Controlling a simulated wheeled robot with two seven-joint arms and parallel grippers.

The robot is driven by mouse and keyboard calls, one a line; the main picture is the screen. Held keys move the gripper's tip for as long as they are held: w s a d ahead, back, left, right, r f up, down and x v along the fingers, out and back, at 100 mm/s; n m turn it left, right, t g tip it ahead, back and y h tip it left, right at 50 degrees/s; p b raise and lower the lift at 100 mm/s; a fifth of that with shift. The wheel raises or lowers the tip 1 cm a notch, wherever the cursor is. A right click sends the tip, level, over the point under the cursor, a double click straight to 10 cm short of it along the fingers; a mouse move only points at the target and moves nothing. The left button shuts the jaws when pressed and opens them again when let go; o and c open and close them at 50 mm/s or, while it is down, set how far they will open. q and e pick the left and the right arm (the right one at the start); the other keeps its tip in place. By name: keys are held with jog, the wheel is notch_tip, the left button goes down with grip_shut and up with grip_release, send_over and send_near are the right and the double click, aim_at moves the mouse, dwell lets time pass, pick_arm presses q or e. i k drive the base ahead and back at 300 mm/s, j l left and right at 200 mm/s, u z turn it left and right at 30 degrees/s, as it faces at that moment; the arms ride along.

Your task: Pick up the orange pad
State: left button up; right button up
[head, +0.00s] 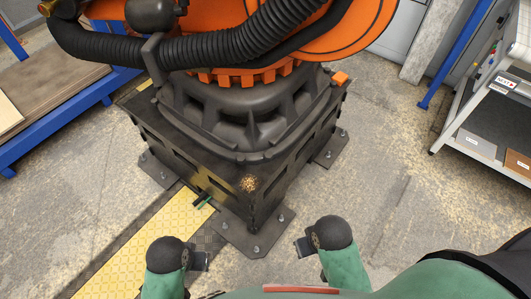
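A small orange block (340,78) sits at the back right corner of the black machine base; I cannot tell whether it is the orange pad. No other loose orange pad is clear to me. My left gripper (201,262) is at the bottom, left of centre, over the yellow strip's right side. My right gripper (303,247) is right of centre, above the concrete floor. Both are well apart from the orange block and small in view, with no object visible in them. The gap between their fingers cannot be made out.
A large orange robot arm (345,30) with black hoses stands on a black base (185,145) bolted to the floor. A yellow floor strip (130,255) runs to it. A shelf cart (478,143) stands right, a blue frame (62,133) left. Floor at right is clear.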

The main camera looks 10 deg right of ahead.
aim_at(340, 77)
jog(key=i+l, duration=0.2)
jog(key=l, duration=0.15)
jog(key=i+l+u, duration=0.1)
jog(key=l, duration=0.3)
jog(key=i+l, duration=0.45)
jog(key=l, duration=0.3)
jog(key=i+l+u, duration=0.1)
jog(key=l, duration=0.3)
jog(key=i+l, duration=0.25)
jog(key=l, duration=0.15)
